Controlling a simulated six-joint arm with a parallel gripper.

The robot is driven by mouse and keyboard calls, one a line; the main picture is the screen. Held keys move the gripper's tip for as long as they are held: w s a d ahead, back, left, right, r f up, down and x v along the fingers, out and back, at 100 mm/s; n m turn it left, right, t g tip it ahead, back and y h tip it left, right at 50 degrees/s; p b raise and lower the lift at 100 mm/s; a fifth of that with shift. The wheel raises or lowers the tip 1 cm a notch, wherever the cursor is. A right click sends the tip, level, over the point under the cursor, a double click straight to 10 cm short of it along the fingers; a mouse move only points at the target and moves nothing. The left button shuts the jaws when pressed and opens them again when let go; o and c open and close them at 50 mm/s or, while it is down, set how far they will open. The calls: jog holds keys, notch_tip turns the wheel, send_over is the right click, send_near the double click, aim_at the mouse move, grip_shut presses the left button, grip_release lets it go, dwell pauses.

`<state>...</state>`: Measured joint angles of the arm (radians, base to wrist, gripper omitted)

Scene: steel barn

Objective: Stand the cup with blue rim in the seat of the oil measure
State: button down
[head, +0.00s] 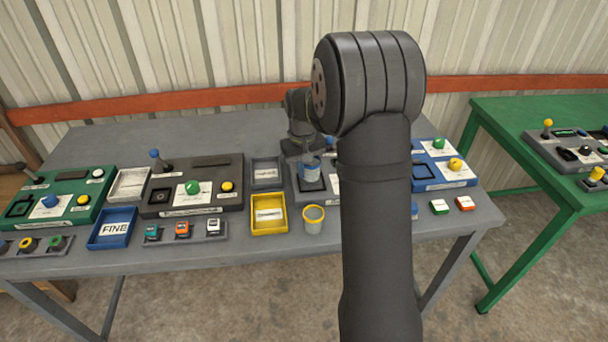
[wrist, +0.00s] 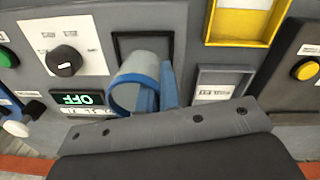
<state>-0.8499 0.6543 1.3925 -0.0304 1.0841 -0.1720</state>
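The cup with blue rim (head: 310,172) is at the grey oil measure (head: 337,190), over its dark square seat (head: 314,188). In the wrist view the cup (wrist: 124,92) shows its open blue rim toward the camera, and the black-framed seat (wrist: 118,44) lies behind its base. I cannot tell whether the base touches the seat floor. My gripper (wrist: 158,92) has its blue fingers close together at the right side of the rim, apparently shut on the cup's wall. My arm hides the right part of the oil measure in the head view.
A cup with yellow rim (head: 313,219) stands at the table's front edge, beside a yellow tray (head: 270,230). A grey tray (head: 266,161) lies left of the seat. A dark station (head: 160,198) stands further left, a blue one (head: 424,181) to the right.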

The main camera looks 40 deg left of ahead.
jog(key=shift+f, duration=1.1)
jog(key=shift+f, duration=0.15)
jog(key=c, duration=1.6)
grip_release()
notch_tip(320, 180, up, 12)
jog(key=shift+s+r, duration=0.15)
jog(key=shift+r, duration=0.05)
